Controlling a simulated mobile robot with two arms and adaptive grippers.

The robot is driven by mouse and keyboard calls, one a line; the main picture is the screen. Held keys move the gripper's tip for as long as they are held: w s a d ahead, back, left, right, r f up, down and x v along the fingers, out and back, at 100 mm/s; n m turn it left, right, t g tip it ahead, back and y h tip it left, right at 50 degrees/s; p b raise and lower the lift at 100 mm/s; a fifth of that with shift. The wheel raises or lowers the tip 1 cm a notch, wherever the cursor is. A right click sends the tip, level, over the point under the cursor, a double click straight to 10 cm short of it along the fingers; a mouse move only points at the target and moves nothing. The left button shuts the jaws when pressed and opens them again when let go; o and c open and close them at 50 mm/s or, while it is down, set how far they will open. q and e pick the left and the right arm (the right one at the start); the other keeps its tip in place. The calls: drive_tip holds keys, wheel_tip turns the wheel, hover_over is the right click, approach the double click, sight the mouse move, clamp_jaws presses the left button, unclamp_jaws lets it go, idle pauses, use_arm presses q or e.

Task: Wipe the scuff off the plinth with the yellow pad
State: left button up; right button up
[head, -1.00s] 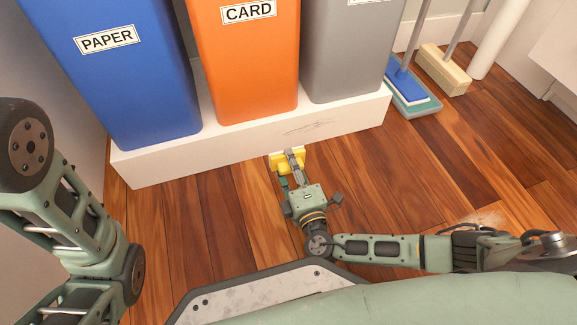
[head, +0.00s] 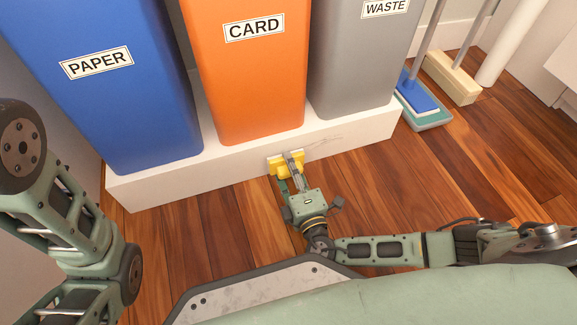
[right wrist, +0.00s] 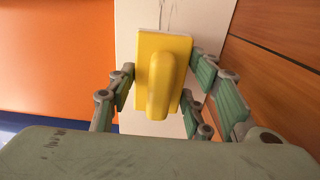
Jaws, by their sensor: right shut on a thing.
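The white plinth (head: 150,190) runs under the bins. A thin grey scuff (head: 325,139) marks its front face right of centre. The yellow pad (head: 287,165) is at the plinth's front face, at the left end of the visible scuff. My right gripper (head: 291,166) is shut on the pad's raised handle; the pad shows between the fingers in the right wrist view (right wrist: 162,75). The pad looks to be against or very close to the face; I cannot tell contact for sure. Part of the scuff may be hidden behind it. My left arm shows at the left, its gripper out of view.
Blue paper (head: 110,100), orange card (head: 250,80) and grey waste (head: 360,70) bins stand on the plinth. A blue-and-teal mop (head: 424,108) and a wooden broom head (head: 452,78) stand at the right. The wooden floor before the plinth is clear.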

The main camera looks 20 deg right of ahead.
sight(298, 162)
drive_tip(key=shift+w, duration=0.95)
idle(0.6)
drive_tip(key=shift+d, duration=0.1)
drive_tip(key=shift+d, duration=1.3)
drive_tip(key=shift+w+d+r, duration=0.1)
drive_tip(key=shift+w+d, duration=0.05)
drive_tip(key=shift+d, duration=1.75)
drive_tip(key=shift+w+d, duration=0.1)
drive_tip(key=shift+d, duration=1.8)
drive_tip(key=shift+w+d, duration=0.15)
drive_tip(key=shift+d, duration=4.65)
drive_tip(key=shift+s+a, duration=0.15)
drive_tip(key=shift+a, duration=4.15)
drive_tip(key=shift+s+a, duration=0.15)
drive_tip(key=shift+a, duration=4.1)
